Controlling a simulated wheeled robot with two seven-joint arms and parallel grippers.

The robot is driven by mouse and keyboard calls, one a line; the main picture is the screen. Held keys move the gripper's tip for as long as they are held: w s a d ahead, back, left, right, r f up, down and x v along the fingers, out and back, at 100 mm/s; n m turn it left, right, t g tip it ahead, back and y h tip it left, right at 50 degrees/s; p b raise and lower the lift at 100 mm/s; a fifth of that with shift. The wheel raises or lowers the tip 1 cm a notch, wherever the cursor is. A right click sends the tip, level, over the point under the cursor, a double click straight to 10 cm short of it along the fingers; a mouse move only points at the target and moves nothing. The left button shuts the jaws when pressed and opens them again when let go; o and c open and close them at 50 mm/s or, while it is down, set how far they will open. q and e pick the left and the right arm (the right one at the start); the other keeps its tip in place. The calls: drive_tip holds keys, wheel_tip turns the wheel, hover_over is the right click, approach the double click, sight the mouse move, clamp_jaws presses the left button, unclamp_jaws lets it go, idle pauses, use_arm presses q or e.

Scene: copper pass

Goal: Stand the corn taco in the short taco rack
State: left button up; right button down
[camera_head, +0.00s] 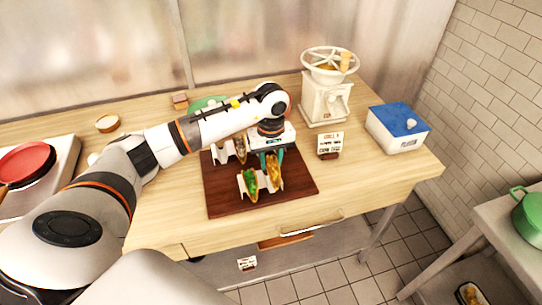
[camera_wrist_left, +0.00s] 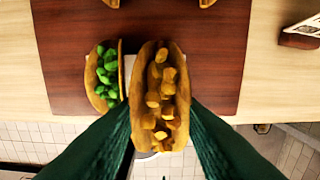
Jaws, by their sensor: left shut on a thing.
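The corn taco (camera_head: 273,174), a brown shell with yellow chunks, is between the green fingers of my left gripper (camera_head: 272,157). It is upright, at the right part of the short white taco rack (camera_head: 241,187); I cannot tell whether it rests in it. In the left wrist view the corn taco (camera_wrist_left: 160,98) fills the middle, with a finger shut on each side. A taco with green filling (camera_head: 251,186) stands in the rack just left of it, also seen in the left wrist view (camera_wrist_left: 103,76). My right gripper is not in view.
The rack stands on a dark red-brown board (camera_head: 298,190). Another rack with tacos (camera_head: 226,151) is behind, partly hidden by my arm. A small sign box (camera_head: 329,145), a white grinder (camera_head: 325,101) and a blue-lidded box (camera_head: 397,128) stand to the right. The board's front right is clear.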

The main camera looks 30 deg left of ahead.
use_arm(q)
drive_tip(key=shift+f, duration=0.45)
drive_tip(key=shift+f+b, duration=2)
drive_tip(key=shift+b, duration=0.15)
drive_tip(key=o, duration=1.1)
wheel_tip(320, 180, up, 12)
drive_tip(key=b, duration=0.2)
drive_tip(key=shift+b, duration=0.3)
